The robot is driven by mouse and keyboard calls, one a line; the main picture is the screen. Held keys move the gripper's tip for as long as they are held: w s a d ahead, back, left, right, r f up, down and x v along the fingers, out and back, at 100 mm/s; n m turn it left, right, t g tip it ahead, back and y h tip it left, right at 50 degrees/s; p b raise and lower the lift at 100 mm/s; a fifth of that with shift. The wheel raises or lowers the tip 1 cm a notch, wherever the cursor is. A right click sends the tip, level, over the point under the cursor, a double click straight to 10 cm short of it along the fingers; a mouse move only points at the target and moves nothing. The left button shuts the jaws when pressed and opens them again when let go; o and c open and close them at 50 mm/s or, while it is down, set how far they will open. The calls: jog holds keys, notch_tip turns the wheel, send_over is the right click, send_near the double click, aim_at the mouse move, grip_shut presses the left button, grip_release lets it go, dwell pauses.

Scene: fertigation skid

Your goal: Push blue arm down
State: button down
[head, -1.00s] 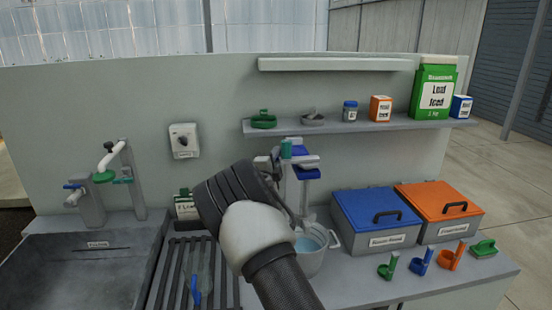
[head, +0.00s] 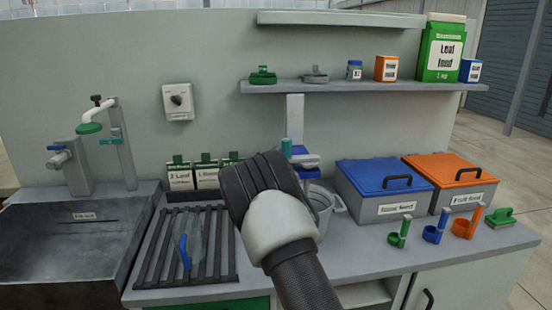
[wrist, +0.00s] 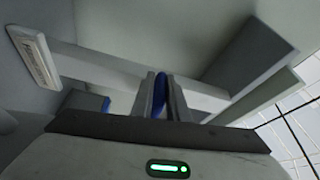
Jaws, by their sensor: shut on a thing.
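In the wrist view a narrow blue arm (wrist: 160,96) stands between the two fingers of my gripper (wrist: 161,100). The fingers are closed on it. A second blue piece (wrist: 105,103) shows left of the fingers. My fingertips are hidden in the head view. A grey bucket (head: 322,208) stands below, partly covered by my wrist.
A shelf (head: 360,87) with jars and boxes runs above. Blue-lidded (head: 385,175) and orange-lidded (head: 452,180) boxes stand to the right, with several small coloured holders in front. A slatted rack (head: 184,245) and a sink (head: 70,240) lie left.

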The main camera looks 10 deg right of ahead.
jog(key=shift+f, duration=0.15)
jog(key=c, duration=1.8)
grip_release()
jog(key=shift+s+a, duration=0.1)
jog(key=v, duration=1.7)
jog(key=shift+s, duration=0.1)
